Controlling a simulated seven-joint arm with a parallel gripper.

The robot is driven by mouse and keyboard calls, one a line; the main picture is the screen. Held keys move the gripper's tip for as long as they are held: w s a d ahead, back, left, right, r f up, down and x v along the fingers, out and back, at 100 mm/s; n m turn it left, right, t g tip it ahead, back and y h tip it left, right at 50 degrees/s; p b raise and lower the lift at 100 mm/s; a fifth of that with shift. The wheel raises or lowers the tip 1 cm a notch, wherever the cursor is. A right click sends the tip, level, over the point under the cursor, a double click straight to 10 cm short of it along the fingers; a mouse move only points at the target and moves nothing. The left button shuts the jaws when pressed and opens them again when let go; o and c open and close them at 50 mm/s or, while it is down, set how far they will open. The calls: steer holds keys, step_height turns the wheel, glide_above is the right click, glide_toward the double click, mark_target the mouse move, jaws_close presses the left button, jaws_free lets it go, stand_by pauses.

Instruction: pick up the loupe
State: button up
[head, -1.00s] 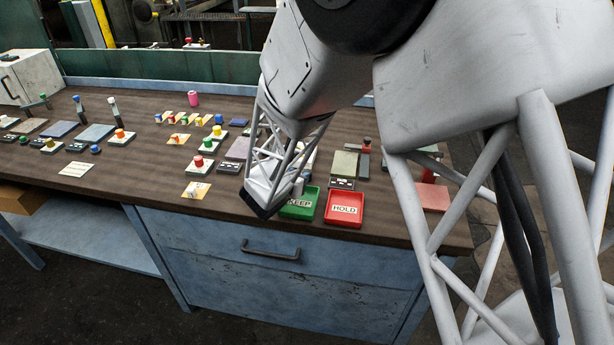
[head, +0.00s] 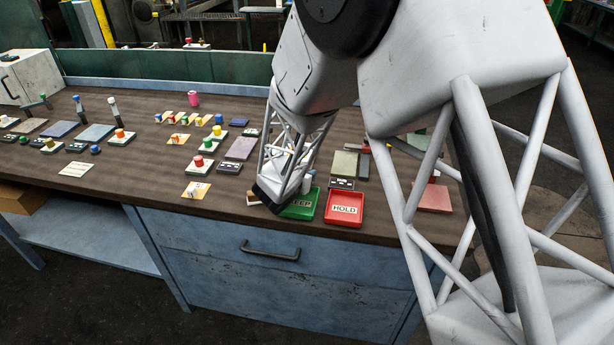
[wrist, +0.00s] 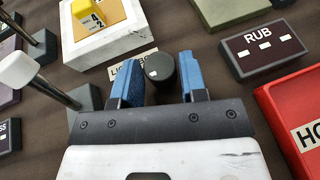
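The loupe seems to be the short dark cylinder (wrist: 160,70) with a small white mark on its top, in the wrist view. A partly hidden label lies just behind it. My gripper (wrist: 160,84) is open, with one blue finger on each side of the cylinder. The cylinder stands between the fingertips, closer to the left finger; I cannot tell whether either touches it. In the head view my arm's end is low over the bench's front edge, beside the green tray, and hides the fingers and the cylinder.
The green KEEP tray (head: 312,192) and red HOLD tray (head: 344,220) sit at the bench's front edge.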

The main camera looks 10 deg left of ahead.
stand_by(0.3)
steer(key=c, duration=0.6)
steer(key=shift+r, duration=0.1)
steer(key=shift+r, duration=0.75)
step_height(320, 180, up, 2)
steer(key=shift+r, duration=0.1)
steer(key=s+d, duration=0.2)
steer(key=s, duration=0.2)
steer(key=s+d, duration=0.2)
steer(key=s, duration=0.3)
steer(key=s+d+r, duration=0.1)
steer(key=s+d, duration=0.2)
steer(key=s, duration=0.2)
steer(key=shift+s, duration=0.2)
steer(key=shift+w, duration=0.15)
